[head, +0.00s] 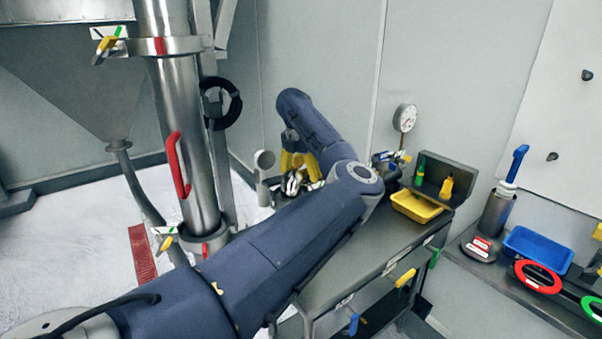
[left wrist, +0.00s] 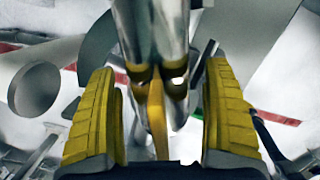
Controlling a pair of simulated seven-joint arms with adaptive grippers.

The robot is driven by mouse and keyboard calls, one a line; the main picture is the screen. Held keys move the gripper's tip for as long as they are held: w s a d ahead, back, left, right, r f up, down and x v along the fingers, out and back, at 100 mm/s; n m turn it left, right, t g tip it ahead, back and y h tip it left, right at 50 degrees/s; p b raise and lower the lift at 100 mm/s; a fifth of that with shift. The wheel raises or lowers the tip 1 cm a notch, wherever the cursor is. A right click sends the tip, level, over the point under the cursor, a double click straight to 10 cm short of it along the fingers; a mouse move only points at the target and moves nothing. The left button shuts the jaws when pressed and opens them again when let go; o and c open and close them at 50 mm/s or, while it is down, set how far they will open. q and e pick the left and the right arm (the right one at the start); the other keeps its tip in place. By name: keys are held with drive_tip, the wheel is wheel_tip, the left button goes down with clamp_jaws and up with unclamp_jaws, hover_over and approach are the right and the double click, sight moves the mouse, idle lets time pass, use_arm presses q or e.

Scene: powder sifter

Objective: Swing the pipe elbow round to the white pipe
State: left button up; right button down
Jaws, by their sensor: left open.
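My left gripper (head: 300,164) has yellow fingers and hangs beyond my forearm, near the left end of the grey bench. In the left wrist view its fingers (left wrist: 162,125) are open, one on each side of a shiny metal pipe piece (left wrist: 155,35) with a yellow lever (left wrist: 157,118). This piece seems to be the pipe elbow; I cannot tell whether the fingers touch it. A pale pipe with an open round end, likely the white pipe (head: 264,160), stands just left of the gripper. It also shows at the left in the left wrist view (left wrist: 37,90). My right gripper is out of view.
A tall steel column (head: 182,110) with a red handle (head: 178,165) stands left. The grey bench (head: 350,268) carries a yellow tray (head: 417,207) and a pressure gauge (head: 404,117). A blue tray (head: 538,250) lies at right. My forearm hides part of the bench.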

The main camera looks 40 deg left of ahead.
use_arm(q)
drive_tip(key=shift+c, duration=0.4)
drive_tip(key=c, duration=1.6)
drive_tip(key=shift+s+a+n, duration=0.1)
drive_tip(key=shift+a+n, duration=0.4)
drive_tip(key=shift+n, duration=0.4)
drive_tip(key=shift+s+a+n+y, duration=0.1)
drive_tip(key=shift+a+n+y, duration=0.3)
drive_tip(key=shift+n, duration=0.5)
drive_tip(key=shift+a, duration=0.1)
drive_tip(key=shift+s+a+n, duration=0.25)
drive_tip(key=shift+a+n, duration=0.1)
drive_tip(key=shift+n, duration=0.55)
